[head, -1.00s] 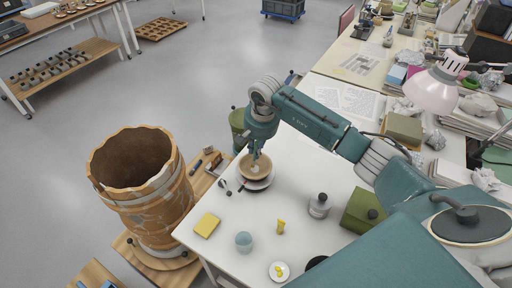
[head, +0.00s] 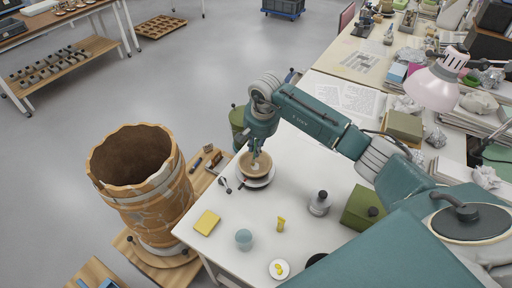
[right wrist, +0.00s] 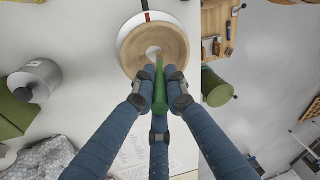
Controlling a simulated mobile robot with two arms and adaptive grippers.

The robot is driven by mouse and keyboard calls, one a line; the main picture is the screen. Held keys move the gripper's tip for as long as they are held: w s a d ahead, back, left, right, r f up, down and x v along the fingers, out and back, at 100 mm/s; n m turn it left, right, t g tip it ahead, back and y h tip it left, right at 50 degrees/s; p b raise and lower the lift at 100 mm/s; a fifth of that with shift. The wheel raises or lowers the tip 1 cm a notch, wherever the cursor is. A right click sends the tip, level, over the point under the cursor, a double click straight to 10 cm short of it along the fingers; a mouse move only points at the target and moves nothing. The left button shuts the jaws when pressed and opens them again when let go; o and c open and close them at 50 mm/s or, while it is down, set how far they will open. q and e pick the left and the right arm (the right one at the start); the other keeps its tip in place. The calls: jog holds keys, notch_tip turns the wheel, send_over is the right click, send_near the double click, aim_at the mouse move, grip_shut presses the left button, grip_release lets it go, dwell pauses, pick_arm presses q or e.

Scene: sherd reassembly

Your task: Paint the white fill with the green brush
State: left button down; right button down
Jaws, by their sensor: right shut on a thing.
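A tan bowl (head: 254,170) stands on a pale round plate (head: 261,185) on the white table. In the right wrist view the bowl (right wrist: 166,34) is seen from above, with the white fill (right wrist: 153,51) as a pale patch on its near side. My right gripper (head: 257,155) is over the bowl, its fingers (right wrist: 160,94) shut around the green brush (right wrist: 160,88). The brush points at the white fill; I cannot tell whether its tip touches. My left gripper is not in view.
A large cracked vessel (head: 145,195) stands left of the table.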

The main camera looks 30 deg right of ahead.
jog(key=shift+f, duration=0.15)
jog(key=shift+s+d, duration=0.1)
dwell(0.4)
jog(key=shift+f+b, duration=0.1)
jog(key=shift+b, duration=0.6)
dwell(0.3)
jog(key=shift+s, duration=0.15)
